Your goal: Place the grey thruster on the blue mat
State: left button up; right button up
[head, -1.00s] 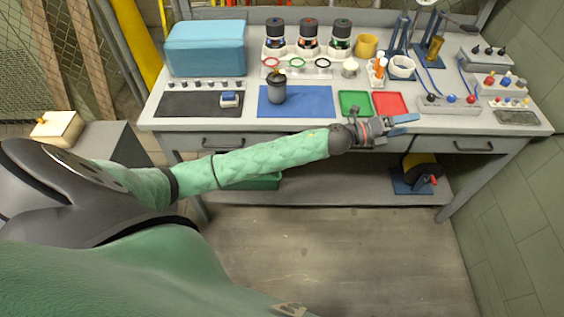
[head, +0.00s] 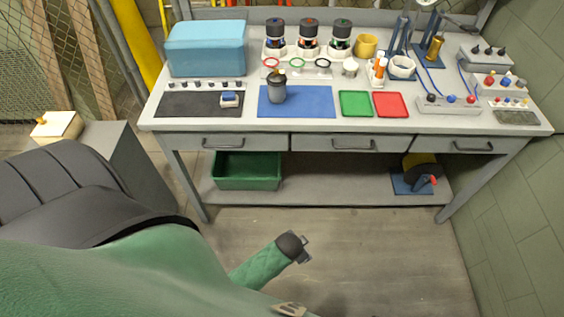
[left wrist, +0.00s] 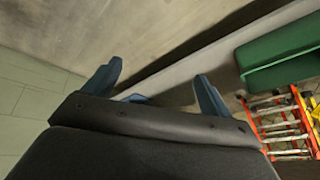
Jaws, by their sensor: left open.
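The grey thruster (head: 277,88) is a dark grey cylinder with a darker collar and an orange tip. It stands upright on the left half of the blue mat (head: 312,102) on the workbench. My left gripper (head: 303,248) is in front of the bench, over the floor, well apart from the thruster and mat. In the left wrist view its blue fingers (left wrist: 158,76) are spread, with nothing between them.
The workbench holds a black mat (head: 180,104) to the left and green (head: 356,104) and red (head: 391,104) trays to the right. Dark-topped units (head: 308,34) stand behind. A green bin (head: 247,172) sits on the lower shelf. The floor ahead is clear.

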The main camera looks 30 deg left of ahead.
pick_arm(q)
jog(key=s+f+n+g, duration=0.2)
jog(key=s+f+g, duration=0.1)
jog(key=s, duration=0.9)
jog(key=shift+f+n, duration=0.3)
jog(key=shift+f, duration=0.4)
pick_arm(e)
jog(key=shift+s+f, duration=0.1)
jog(key=shift+s, duration=0.25)
jog(key=shift+w, duration=0.25)
jog(key=shift+w+r, duration=0.2)
jog(key=shift+w, duration=0.15)
jog(key=shift+s, duration=0.15)
